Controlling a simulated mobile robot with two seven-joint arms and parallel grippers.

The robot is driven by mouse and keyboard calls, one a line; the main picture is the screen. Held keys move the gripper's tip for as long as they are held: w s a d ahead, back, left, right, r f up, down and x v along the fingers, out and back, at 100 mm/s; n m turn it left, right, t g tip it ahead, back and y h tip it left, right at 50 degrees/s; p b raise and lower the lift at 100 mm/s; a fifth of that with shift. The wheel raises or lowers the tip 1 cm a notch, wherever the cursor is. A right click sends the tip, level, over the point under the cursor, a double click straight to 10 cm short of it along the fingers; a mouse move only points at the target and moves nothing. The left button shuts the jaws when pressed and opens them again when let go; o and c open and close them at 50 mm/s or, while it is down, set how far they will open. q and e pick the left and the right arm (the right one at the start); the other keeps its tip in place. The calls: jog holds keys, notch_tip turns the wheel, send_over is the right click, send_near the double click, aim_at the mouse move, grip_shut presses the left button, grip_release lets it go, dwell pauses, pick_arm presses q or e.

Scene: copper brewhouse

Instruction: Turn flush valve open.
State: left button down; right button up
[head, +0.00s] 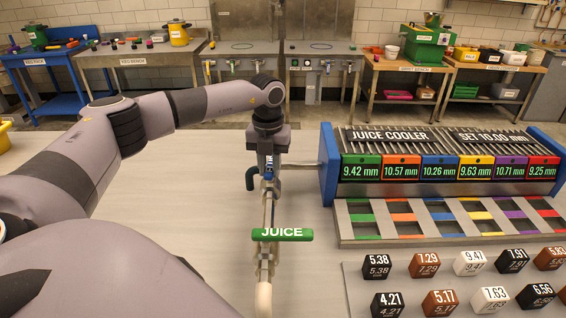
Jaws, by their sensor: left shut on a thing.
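A metal pipe run (263,212) stands left of the juice cooler and carries the valves. A green handle marked JUICE (282,234) lies crosswise on it. Above it, a blue lettered handle (269,166) points along the pipe, and it appears to be the flush valve's handle; its lettering is too small to read. My left gripper (268,173) reaches down over this blue handle and is shut on it. The fingers and wrist hide part of the handle and the valve body. My right gripper is not in view.
The juice cooler (329,172) with coloured size plates stands right of the pipes, with a striped rack (345,236) before it. Several numbered blocks lie on a pale tray (357,290) at the front right. The tabletop (180,200) left of the pipes is clear.

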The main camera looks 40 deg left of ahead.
aim_at(270, 169)
pick_arm(q)
jog(key=c, duration=1.1)
grip_release()
jog(key=shift+n, duration=0.4)
jog(key=shift+r, duration=3)
jog(key=shift+r+b, duration=0.35)
jog(key=shift+r, duration=3.25)
